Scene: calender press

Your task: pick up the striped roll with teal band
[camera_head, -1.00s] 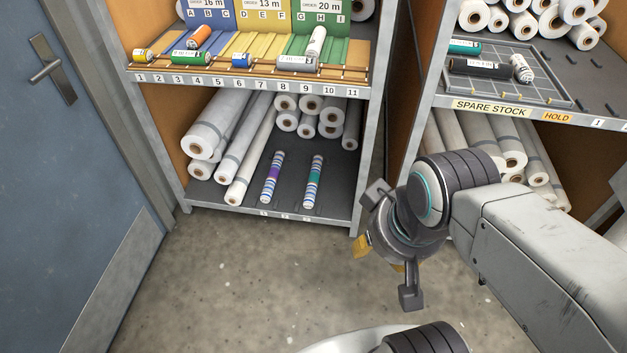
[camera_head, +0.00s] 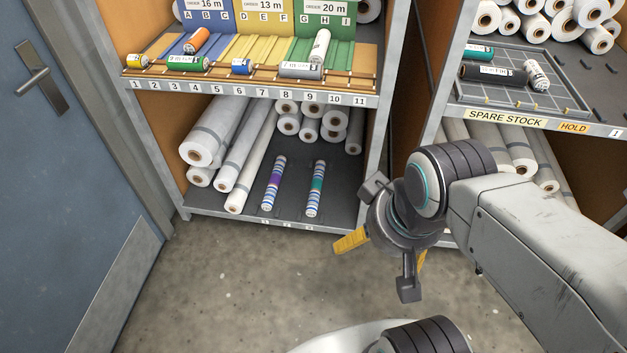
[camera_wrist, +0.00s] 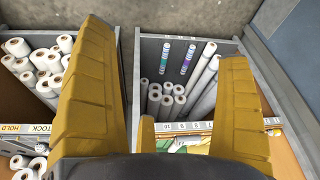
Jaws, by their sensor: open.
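The striped roll with the teal band (camera_head: 317,188) lies on the dark lower shelf of the cabinet, pointing toward the shelf's front edge. It also shows in the wrist view (camera_wrist: 164,57), between my spread fingers and well beyond them. A similar striped roll with a purple band (camera_head: 273,184) lies to its left, with a gap between them. In the wrist view the purple-banded roll (camera_wrist: 188,58) appears on the right. My gripper (camera_head: 386,250) is open and empty. It is in front of the cabinet, to the right of the rolls in the head view, touching nothing visible.
Long white rolls (camera_head: 232,150) lie left of the striped rolls, and shorter white rolls (camera_head: 310,128) are stacked behind. The numbered shelf edge (camera_head: 250,94) runs above. A spare stock rack (camera_head: 505,118) stands right, a blue door (camera_head: 60,190) left. The floor in front is clear.

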